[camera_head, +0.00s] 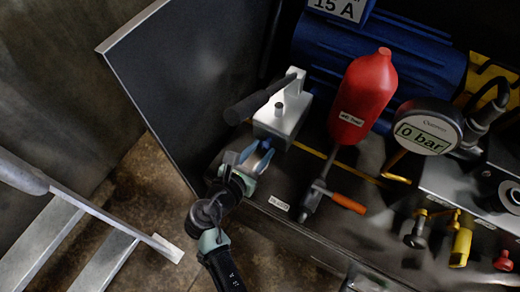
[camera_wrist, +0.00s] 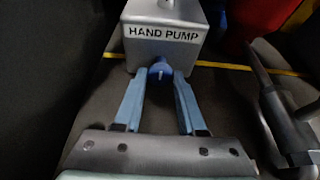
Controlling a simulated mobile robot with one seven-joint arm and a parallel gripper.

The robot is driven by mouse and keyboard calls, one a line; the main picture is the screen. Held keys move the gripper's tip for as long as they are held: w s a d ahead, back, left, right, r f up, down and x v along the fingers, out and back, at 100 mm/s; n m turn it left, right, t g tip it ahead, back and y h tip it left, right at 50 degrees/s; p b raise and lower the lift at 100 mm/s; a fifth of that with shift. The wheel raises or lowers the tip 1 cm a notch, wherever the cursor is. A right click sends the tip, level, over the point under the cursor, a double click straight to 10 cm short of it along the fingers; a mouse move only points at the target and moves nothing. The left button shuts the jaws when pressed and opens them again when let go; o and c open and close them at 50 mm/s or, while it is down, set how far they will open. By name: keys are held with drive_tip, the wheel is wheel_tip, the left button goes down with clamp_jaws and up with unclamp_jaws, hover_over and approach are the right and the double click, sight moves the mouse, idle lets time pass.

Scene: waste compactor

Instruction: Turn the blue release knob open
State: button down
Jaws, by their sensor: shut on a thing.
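The blue release knob (camera_wrist: 160,70) sits on the front face of the grey hand pump (camera_wrist: 164,32), below its "HAND PUMP" label in the wrist view. A small white line shows on the knob. My gripper (camera_wrist: 160,77) has its two light-blue fingers closed on the knob, one on each side. In the head view my gripper (camera_head: 262,155) reaches the lower front of the hand pump (camera_head: 282,118). The knob is mostly hidden there by the fingers.
A red oil bottle (camera_head: 364,88) stands right of the pump. A valve with an orange handle (camera_head: 346,202) lies below it. A gauge (camera_head: 428,131) reads 0 bar. The open dark panel (camera_head: 185,80) stands at left. The pump's black-gripped lever (camera_head: 262,99) points left.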

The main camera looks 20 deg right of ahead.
drive_tip(key=shift+s+m+t+y+p, duration=0.1)
drive_tip(key=shift+m+t+y+p, duration=0.25)
drive_tip(key=shift+m+p, duration=0.3)
drive_tip(key=shift+f+m+t+y, duration=0.1)
drive_tip(key=shift+m+t+y, duration=0.3)
drive_tip(key=shift+m, duration=0.45)
drive_tip(key=m, duration=0.1)
drive_tip(key=m+t+b, duration=0.1)
drive_tip(key=t+b, duration=0.1)
drive_tip(key=shift+s+d+f+m+y, duration=0.15)
drive_tip(key=shift+f+m+y, duration=0.1)
drive_tip(key=shift+m+y, duration=0.15)
drive_tip(key=shift+r+m+t+b, duration=0.1)
drive_tip(key=shift+m+t+b, duration=0.4)
drive_tip(key=shift+b, duration=0.55)
drive_tip(key=shift+m, duration=0.3)
drive_tip(key=c, duration=0.5)
unclamp_jaws()
